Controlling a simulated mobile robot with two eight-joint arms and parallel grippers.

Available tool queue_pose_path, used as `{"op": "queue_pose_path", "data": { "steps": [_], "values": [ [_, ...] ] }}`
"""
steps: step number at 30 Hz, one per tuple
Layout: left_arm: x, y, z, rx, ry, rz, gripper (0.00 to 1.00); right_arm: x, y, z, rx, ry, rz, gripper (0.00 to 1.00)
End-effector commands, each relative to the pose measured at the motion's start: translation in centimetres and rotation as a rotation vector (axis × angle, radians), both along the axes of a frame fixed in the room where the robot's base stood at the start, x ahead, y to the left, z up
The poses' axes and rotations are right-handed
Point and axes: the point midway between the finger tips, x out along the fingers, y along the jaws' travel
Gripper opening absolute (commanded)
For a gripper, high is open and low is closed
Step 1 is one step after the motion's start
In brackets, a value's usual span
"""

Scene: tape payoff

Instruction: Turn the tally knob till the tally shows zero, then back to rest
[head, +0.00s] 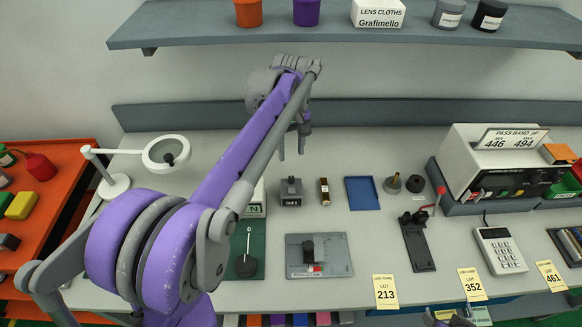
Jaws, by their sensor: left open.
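The tally (291,199) is a small dark grey box on the bench in the head view, with a white window that appears to read 041. Its dark knob (291,182) stands on top. My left gripper (292,148) is open and empty, its fingers pointing down. In the picture it is just above and behind the knob, apart from it. A sliver of what looks like my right gripper (452,319) shows at the bottom edge; its jaws cannot be made out.
My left arm hides part of the bench and a display marked N (255,208). A small brown block (324,191) and a blue tray (362,206) stand right of the tally.

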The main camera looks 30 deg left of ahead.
Motion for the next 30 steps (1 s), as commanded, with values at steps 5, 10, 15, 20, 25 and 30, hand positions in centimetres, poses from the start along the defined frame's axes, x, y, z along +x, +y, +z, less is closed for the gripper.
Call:
{"op": "queue_pose_path", "data": {
  "steps": [5,10,15,20,25,30],
  "values": [
    [0.0,0.0,-3.3,0.001,0.001,-0.001,0.54,-0.2,0.0,-0.4,0.000,0.003,0.000,0.50],
    [0.0,0.0,-6.5,0.000,0.000,-0.001,0.54,-0.3,0.0,-0.6,0.000,0.005,0.000,0.50],
    [0.0,0.0,-8.8,0.000,0.000,-0.001,0.54,-0.3,0.0,-0.7,0.000,0.006,0.000,0.50],
    [0.0,0.0,-9.8,0.000,0.000,-0.001,0.54,-0.3,0.0,-0.7,0.000,0.006,0.000,0.50],
    [0.0,0.0,-9.9,0.000,0.000,-0.001,0.54,-0.3,0.0,-0.7,0.000,0.006,0.000,0.50],
    [0.0,0.0,-9.9,0.000,0.000,0.000,0.43,-0.3,0.0,-0.7,0.000,0.006,0.000,0.50]
  ]
}}
